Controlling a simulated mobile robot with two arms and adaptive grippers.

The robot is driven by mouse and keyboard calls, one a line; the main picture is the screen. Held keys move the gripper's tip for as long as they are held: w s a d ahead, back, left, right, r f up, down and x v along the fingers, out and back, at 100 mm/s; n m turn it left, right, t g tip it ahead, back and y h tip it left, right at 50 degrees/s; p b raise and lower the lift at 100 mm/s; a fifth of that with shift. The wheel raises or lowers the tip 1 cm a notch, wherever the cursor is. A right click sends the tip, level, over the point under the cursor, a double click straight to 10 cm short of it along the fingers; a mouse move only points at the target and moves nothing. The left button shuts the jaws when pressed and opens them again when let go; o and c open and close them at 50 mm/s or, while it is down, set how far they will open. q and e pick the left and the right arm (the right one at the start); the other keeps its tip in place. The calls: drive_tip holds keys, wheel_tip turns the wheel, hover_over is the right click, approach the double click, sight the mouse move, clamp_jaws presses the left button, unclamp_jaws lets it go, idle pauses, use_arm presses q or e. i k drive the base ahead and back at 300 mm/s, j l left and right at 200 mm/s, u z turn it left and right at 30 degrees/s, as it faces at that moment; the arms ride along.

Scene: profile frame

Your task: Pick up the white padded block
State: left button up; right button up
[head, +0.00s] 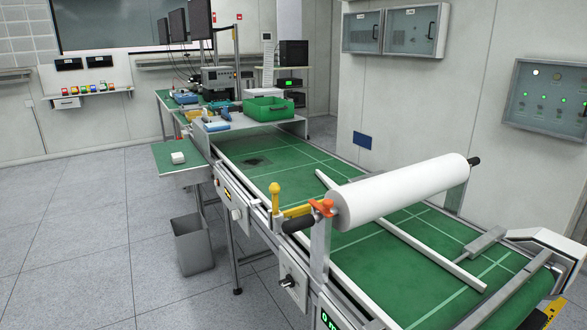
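A small white block (178,157), which looks like the padded block, lies on a small green side shelf (168,165) at the left of the long workbench. Its top and near side show, and nothing touches it from above. It is small in the picture, so its padding cannot be made out. Neither of my grippers is in view.
A long green-topped bench (290,165) runs to the lower right, with a large white roll (400,190) mounted above it. A grey bin (193,245) stands on the floor below the shelf. A green crate (268,108) sits farther back. The floor at left is clear.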

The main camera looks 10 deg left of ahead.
sight(177, 158)
drive_tip(key=i+j, duration=0.25)
drive_tip(key=i+j+z, duration=0.1)
drive_tip(key=j, duration=0.4)
drive_tip(key=i+j, duration=0.35)
drive_tip(key=i+j+z, duration=0.1)
drive_tip(key=j, duration=0.3)
drive_tip(key=i+j, duration=0.5)
drive_tip(key=j, duration=0.3)
drive_tip(key=i+j+z, duration=0.1)
drive_tip(key=j, duration=0.35)
drive_tip(key=i+j, duration=0.3)
drive_tip(key=j+z, duration=0.05)
drive_tip(key=j, duration=0.05)
